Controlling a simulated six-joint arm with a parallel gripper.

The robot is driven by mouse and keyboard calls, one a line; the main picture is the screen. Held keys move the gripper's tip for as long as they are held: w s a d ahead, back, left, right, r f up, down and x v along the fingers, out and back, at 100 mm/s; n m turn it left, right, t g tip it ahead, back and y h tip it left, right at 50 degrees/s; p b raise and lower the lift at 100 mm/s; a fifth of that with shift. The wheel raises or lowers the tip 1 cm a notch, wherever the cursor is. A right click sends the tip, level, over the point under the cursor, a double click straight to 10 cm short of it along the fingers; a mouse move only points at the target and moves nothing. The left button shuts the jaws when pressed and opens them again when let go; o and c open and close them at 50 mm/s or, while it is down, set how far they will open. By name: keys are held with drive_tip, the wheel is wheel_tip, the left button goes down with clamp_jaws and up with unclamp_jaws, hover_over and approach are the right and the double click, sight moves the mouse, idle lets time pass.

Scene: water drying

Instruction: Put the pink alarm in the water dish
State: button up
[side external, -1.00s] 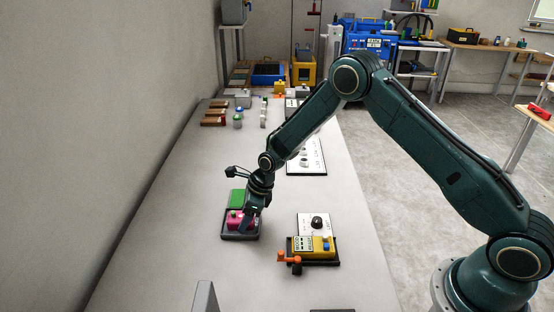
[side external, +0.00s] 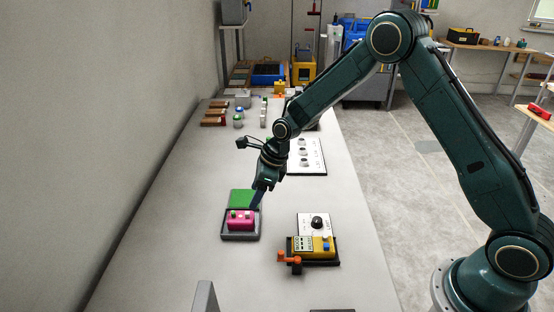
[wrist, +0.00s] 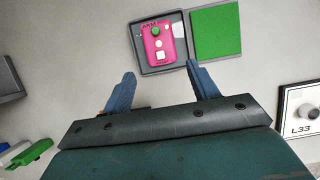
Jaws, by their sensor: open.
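The pink alarm (side external: 241,220) is a small pink box with a green button and a white button on top. It sits inside the shallow dark grey square dish (side external: 240,237). In the wrist view the pink alarm (wrist: 158,44) lies within the rim of the dish (wrist: 136,55). My gripper (side external: 256,204) is open and empty, above and slightly behind the right side of the dish. In the wrist view its blue fingers (wrist: 160,73) are apart with nothing between them, and the alarm is beyond the fingertips.
A green square pad (side external: 241,197) lies just behind the dish. To the right, a yellow device (side external: 303,245) with an orange handle (side external: 289,259) sits in a black tray, near a white panel with a black knob (side external: 317,222). The bench left of the dish is clear.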

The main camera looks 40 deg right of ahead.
drive_tip(key=shift+v, duration=1.3)
drive_tip(key=s+d+r+n+t+h, duration=0.1)
drive_tip(key=s+d+r+n, duration=0.1)
drive_tip(key=s+r+n, duration=0.65)
drive_tip(key=s+d+r+n+h, duration=0.15)
drive_tip(key=s+r+n, duration=0.4)
drive_tip(key=r, duration=0.55)
drive_tip(key=s+d+r+n, duration=0.1)
drive_tip(key=s+n, duration=0.5)
drive_tip(key=s, duration=0.4)
drive_tip(key=s+d+r+n+t, duration=0.1)
drive_tip(key=s+d+r+n, duration=0.1)
drive_tip(key=s+n, duration=0.5)
drive_tip(key=s, duration=0.3)
drive_tip(key=shift+s+r+h, duration=0.25)
drive_tip(key=shift+s+h, duration=0.1)
drive_tip(key=shift+s, duration=0.05)
